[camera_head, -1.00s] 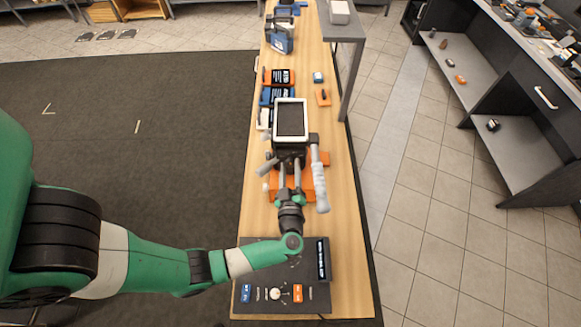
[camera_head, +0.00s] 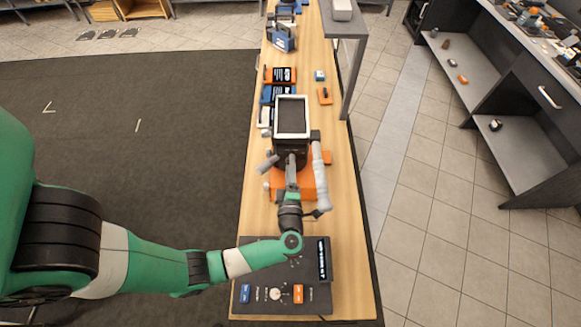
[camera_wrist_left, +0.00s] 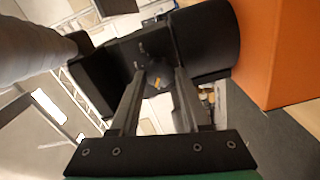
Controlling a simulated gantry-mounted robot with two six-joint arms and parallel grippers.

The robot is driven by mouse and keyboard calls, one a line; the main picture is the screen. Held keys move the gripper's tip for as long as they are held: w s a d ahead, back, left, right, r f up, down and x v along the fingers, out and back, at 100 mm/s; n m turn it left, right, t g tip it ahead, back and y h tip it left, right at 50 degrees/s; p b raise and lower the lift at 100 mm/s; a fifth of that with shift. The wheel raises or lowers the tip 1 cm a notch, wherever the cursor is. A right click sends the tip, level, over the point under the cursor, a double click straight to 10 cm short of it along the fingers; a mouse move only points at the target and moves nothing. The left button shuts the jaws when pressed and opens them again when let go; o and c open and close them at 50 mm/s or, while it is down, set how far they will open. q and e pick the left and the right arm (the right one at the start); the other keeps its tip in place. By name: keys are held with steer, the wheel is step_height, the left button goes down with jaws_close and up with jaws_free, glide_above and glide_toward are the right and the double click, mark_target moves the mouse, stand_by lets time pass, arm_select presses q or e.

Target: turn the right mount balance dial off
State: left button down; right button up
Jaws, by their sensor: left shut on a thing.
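The camera mount (camera_head: 290,143) stands on an orange base (camera_head: 313,183) on the wooden bench, with a white-framed screen (camera_head: 292,116) on top. My left gripper (camera_head: 291,163) reaches its near side, low under the screen. In the left wrist view, the two dark fingers (camera_wrist_left: 158,82) run forward and close on a small dark dial (camera_wrist_left: 157,78) on the mount's black body. The fingers hide part of the dial, and its setting cannot be read. A light grey handle (camera_head: 320,178) sits to the right of my fingers. My right gripper is not in view.
A dark control panel (camera_head: 262,262) with a round white knob (camera_head: 275,293) and blue and orange blocks lies beneath my left wrist. Small boxes and devices line the bench beyond the mount. A grey raised shelf (camera_head: 343,27) stands at the back right.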

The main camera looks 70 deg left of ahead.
arm_select(q)
steer(key=shift+n, duration=0.6)
steer(key=shift+c, duration=1.9)
jaws_free()
steer(key=v, duration=1.1)
steer(key=shift+d, duration=0.3)
steer(key=shift+s, duration=0.15)
